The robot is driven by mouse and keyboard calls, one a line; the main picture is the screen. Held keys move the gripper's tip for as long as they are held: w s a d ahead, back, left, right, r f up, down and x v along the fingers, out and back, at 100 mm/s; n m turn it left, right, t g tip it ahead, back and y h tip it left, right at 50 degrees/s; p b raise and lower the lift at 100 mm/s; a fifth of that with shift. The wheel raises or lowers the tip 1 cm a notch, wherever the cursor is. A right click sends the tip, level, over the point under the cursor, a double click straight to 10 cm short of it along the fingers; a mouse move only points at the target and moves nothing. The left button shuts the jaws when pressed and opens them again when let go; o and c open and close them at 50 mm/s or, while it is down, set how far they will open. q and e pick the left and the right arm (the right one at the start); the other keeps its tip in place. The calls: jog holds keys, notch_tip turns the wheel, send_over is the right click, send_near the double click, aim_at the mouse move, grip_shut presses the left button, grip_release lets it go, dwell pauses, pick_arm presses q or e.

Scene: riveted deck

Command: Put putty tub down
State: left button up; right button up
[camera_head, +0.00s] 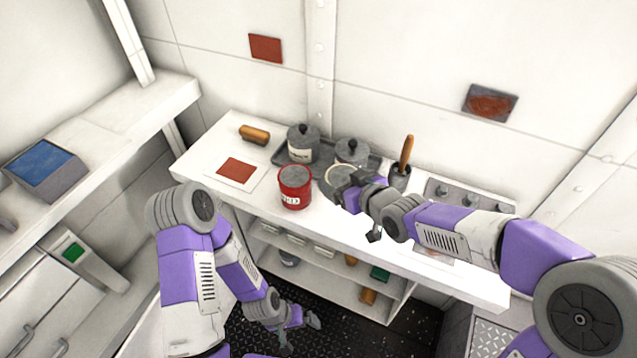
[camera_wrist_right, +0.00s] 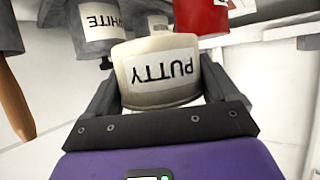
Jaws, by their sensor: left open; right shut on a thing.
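The putty tub (camera_head: 338,176) is a cream and grey tub over the white counter (camera_head: 222,146), just right of the red tin (camera_head: 295,188). My right gripper (camera_head: 350,190) is shut on it from the front right. In the right wrist view the tub (camera_wrist_right: 158,48) sits between the two fingers, its PUTTY label upside down in the picture. I cannot tell whether its base touches the counter. My left gripper (camera_head: 300,322) is open and empty, low in front of the counter, over the dark floor.
Two grey lidded pots (camera_head: 303,147) stand on a dark tray (camera_head: 283,155) behind the tub. A grey cup (camera_head: 399,178) with a wooden-handled tool stands to the right. A red square on a white sheet (camera_head: 237,171) and a wooden-handled item (camera_head: 254,135) lie left.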

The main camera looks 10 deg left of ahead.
jog(key=b, duration=0.2)
send_over(340, 216)
notch_tip(340, 216, down, 6)
jog(key=shift+r, duration=0.1)
jog(key=shift+f+b, duration=0.5)
jog(key=shift+f, duration=1.45)
jog(key=shift+f, duration=0.1)
jog(key=o, duration=1)
jog(key=shift+f, duration=0.1)
jog(key=shift+o, duration=0.2)
jog(key=shift+r, duration=0.25)
jog(key=p+v, duration=0.2)
jog(key=v, duration=1)
jog(key=shift+d+f+p, duration=0.1)
jog(key=shift+f+p, duration=0.1)
jog(key=shift+p, duration=0.1)
